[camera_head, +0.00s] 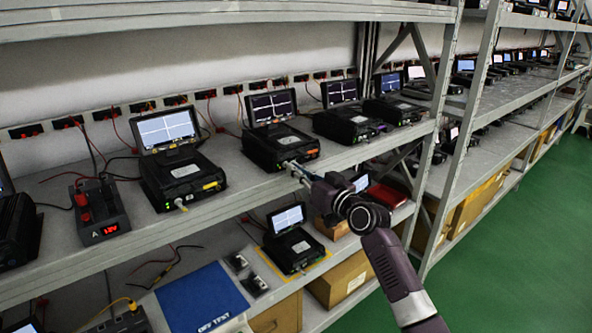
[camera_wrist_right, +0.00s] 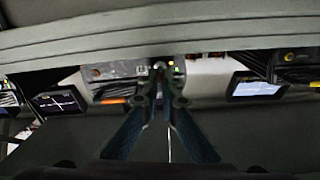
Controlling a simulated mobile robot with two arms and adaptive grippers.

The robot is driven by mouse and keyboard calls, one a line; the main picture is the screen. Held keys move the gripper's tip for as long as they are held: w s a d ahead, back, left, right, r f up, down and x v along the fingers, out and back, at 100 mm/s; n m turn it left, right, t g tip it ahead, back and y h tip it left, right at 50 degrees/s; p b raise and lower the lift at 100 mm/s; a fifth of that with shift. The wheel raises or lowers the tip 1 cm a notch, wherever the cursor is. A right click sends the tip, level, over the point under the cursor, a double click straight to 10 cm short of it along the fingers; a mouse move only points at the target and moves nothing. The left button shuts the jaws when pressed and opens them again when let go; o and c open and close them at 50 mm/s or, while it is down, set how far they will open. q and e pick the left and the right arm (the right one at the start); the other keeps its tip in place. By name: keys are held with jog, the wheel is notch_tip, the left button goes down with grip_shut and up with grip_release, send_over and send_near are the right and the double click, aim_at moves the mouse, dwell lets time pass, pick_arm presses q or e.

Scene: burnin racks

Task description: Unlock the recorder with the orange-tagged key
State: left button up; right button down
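The recorder with an orange mark on its front (camera_head: 278,150) stands on the upper shelf with its screen raised. Its front also shows in the right wrist view (camera_wrist_right: 122,72), with the orange mark to the left of my fingers. My right gripper (camera_head: 297,170) is at the lower front of this recorder. In the wrist view its two fingers (camera_wrist_right: 163,72) come close together at the front panel, with a small pale metallic bit near the tips. I cannot tell whether that is a key or part of the recorder. No orange-tagged key is clearly visible. My left gripper is out of view.
Similar recorders stand to the left (camera_head: 183,175) and right (camera_head: 347,122) on the same shelf. A red-display power unit (camera_head: 100,212) is further left. The lower shelf holds a small recorder (camera_head: 292,248), a blue mat (camera_head: 200,300) and cardboard boxes. The shelf edge runs close to my right gripper.

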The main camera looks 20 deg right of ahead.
jog(key=shift+d+f+m+p, duration=0.1)
jog(key=shift+m+p, duration=0.35)
jog(key=shift+m, duration=1.35)
jog(key=shift+f+m+p, duration=0.1)
jog(key=shift+m+p, duration=0.3)
jog(key=shift+m, duration=1.4)
jog(key=c, duration=2.5)
grip_release()
jog(key=shift+c, duration=0.2)
jog(key=shift+o, duration=0.4)
jog(key=v, duration=1.2)
